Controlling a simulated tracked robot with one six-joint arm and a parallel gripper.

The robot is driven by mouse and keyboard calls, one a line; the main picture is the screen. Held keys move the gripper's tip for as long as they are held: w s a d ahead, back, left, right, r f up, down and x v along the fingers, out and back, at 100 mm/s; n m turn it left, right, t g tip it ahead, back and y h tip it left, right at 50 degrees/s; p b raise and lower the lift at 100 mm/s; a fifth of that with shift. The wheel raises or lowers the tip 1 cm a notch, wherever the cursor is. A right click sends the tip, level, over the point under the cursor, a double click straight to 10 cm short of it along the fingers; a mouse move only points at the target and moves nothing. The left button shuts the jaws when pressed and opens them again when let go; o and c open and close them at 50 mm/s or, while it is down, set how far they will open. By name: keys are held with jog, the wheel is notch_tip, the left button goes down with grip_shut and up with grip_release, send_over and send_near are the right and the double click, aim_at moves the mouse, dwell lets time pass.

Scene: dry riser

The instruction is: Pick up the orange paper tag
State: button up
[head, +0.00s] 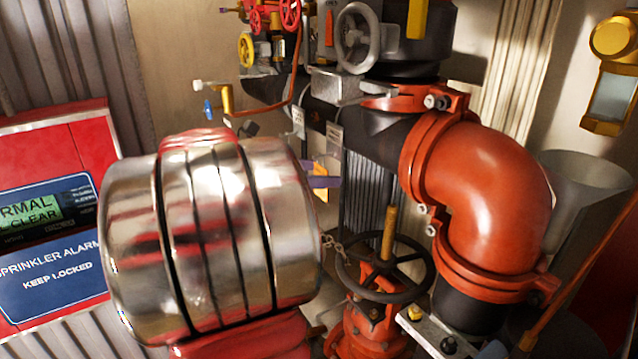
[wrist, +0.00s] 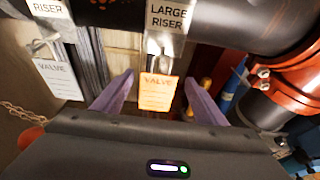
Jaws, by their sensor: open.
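The orange paper tag (wrist: 157,93) hangs below the black pipe, under a metal plate marked LARGE RISER (wrist: 169,18). It carries the word VALVE. In the wrist view my gripper (wrist: 160,90) is open, with one purple finger on each side of the tag and visible gaps between. The tag's lower edge meets the gripper body's outline in the picture; I cannot tell whether they touch. In the head view, a small part of the tag (head: 320,168) and a purple finger (head: 325,182) show behind my arm, which hides most of the gripper.
A white VALVE tag (wrist: 60,80) hangs left of the fingers, under a RISER plate (wrist: 47,8). The black pipe (wrist: 110,22) runs above. An orange pipe elbow (head: 490,190) stands to the right. A black handwheel (head: 384,268) is below. A red alarm panel (head: 50,150) is at left.

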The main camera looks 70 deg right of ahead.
jog(key=x, duration=0.5)
jog(key=shift+d, duration=0.15)
dwell(0.7)
jog(key=c, duration=1.1)
jog(key=shift+r, duration=0.1)
jog(key=f+v, duration=0.1)
jog(key=v, duration=0.5)
jog(key=f+v, duration=0.1)
jog(key=v, duration=0.4)
jog(key=w+f+v, duration=0.1)
jog(key=f+v, duration=0.1)
jog(key=v, duration=0.4)
jog(key=shift+w+a+r, duration=0.15)
jog(key=shift+w+a, duration=0.05)
jog(key=shift+a, duration=0.45)
